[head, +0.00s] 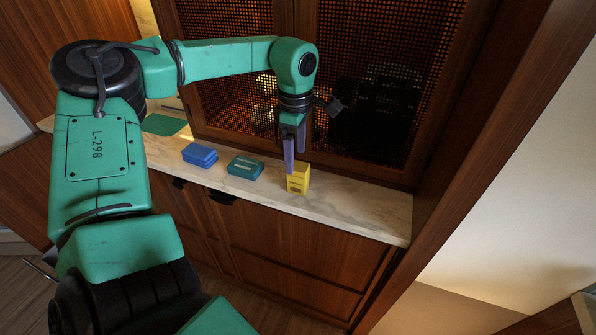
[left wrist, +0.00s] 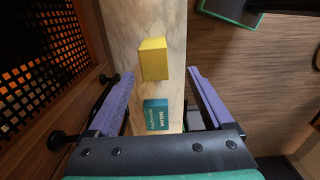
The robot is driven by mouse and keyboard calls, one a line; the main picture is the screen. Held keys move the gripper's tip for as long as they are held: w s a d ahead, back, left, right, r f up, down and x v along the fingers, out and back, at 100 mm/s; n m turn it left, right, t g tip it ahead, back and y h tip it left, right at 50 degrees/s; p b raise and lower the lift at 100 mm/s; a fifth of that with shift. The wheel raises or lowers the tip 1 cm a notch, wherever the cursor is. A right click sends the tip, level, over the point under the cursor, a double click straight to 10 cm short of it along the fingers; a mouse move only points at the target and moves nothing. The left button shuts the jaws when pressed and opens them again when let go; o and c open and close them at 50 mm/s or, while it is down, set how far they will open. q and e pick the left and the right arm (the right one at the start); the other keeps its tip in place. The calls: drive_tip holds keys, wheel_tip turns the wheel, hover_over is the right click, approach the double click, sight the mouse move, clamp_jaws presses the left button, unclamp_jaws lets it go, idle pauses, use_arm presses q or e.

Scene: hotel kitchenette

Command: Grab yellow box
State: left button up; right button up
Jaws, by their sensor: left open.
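The yellow box (head: 298,179) stands upright on the marble counter, the rightmost of the small boxes. My left gripper (head: 295,155) is above and just beside it, fingers pointing down, and overlaps its top in the head view. In the left wrist view the yellow box (left wrist: 153,58) lies ahead, between the lines of the two open purple fingers (left wrist: 160,85) and beyond their tips. The fingers are empty. My right gripper is not in view.
A teal box (head: 245,166) and a blue box (head: 200,155) lie left of the yellow box on the counter (head: 350,212). The teal box also shows in the left wrist view (left wrist: 157,115). Lattice doors (head: 375,90) rise behind. The counter is clear to the right.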

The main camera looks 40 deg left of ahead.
sight(298, 166)
use_arm(q)
drive_tip(key=f, duration=0.1)
drive_tip(key=f+b, duration=0.1)
drive_tip(key=f, duration=0.1)
drive_tip(key=w+f+b, duration=0.1)
drive_tip(key=f, duration=0.1)
drive_tip(key=shift+f, duration=0.25)
drive_tip(key=shift+s+f+b, duration=0.1)
drive_tip(key=shift+f+b, duration=0.15)
drive_tip(key=shift+b, duration=0.15)
drive_tip(key=shift+c, duration=1.2)
drive_tip(key=shift+r, duration=0.1)
drive_tip(key=c, duration=1)
clamp_jaws()
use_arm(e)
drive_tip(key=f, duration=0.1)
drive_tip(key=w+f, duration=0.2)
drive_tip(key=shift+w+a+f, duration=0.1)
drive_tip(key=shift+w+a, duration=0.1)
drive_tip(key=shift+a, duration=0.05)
use_arm(q)
drive_tip(key=shift+r, duration=0.1)
